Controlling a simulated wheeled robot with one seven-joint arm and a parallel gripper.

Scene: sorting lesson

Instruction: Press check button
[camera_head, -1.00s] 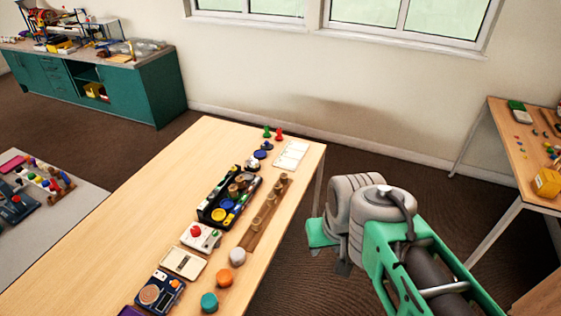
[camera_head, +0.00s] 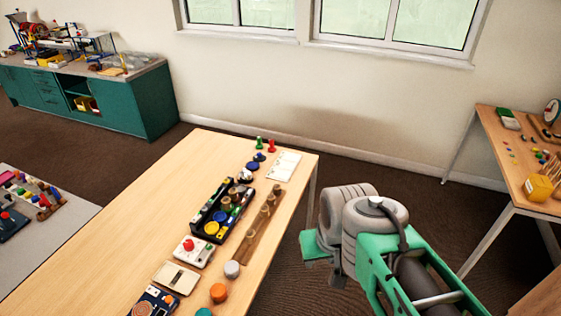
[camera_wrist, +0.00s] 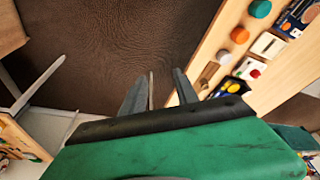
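A white box (camera_head: 193,252) with a red button (camera_head: 188,244) and a small green spot on top sits on the wooden table, in front of the black tray. No label on it is legible. The box (camera_wrist: 243,66) and its red button (camera_wrist: 255,73) also show at the right of the wrist view. My gripper (camera_wrist: 163,88) is open and empty, its two fingers apart over the brown floor. It is off the table's right side, well away from the button.
The wooden table (camera_head: 110,240) holds a black tray (camera_head: 202,232), a peg strip (camera_head: 247,245), a cream box (camera_head: 177,277), and grey and orange round pieces nearby. Another table (camera_head: 500,165) stands at the right. Carpet is clear between the tables.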

